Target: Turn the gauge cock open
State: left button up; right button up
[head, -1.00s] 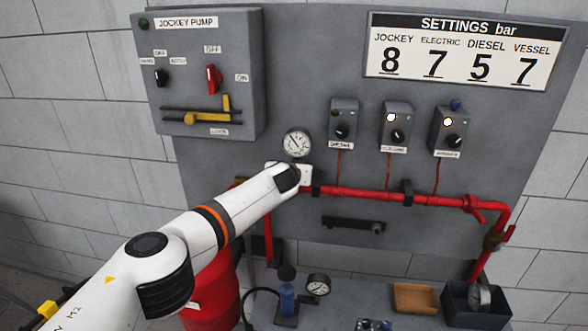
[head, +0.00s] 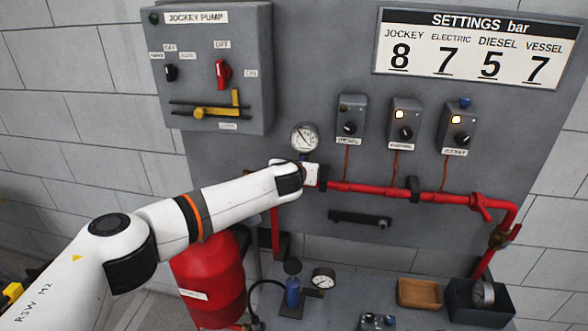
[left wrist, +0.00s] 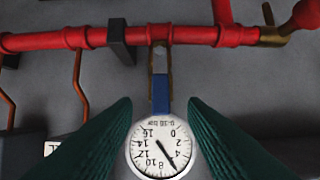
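A round white pressure gauge (head: 304,138) stands above the red pipe on the grey panel; its dial fills the lower middle of the left wrist view (left wrist: 158,156), upside down. Between the gauge and the pipe, the left wrist view shows a stem with a blue part (left wrist: 161,94) and a brass and grey part (left wrist: 160,58), where the gauge cock sits. My left gripper (left wrist: 163,120) is open, its green fingers on either side of the gauge and blue part, with no clear contact. In the head view my white wrist hides the fingers and most of the cock. My right gripper is out of view.
The red pipe (head: 370,189) runs right from the cock, with a black clamp (head: 412,189). Three switch boxes (head: 404,122) hang above it. The jockey pump box (head: 210,70) is upper left. A red vessel (head: 208,278) stands below my arm. A bench below holds trays (head: 419,293).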

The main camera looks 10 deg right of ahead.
pick_arm(q)
jog(key=b+v, duration=0.1)
jog(key=v, duration=0.7)
jog(key=shift+b, duration=0.35)
jog(key=shift+s, duration=0.15)
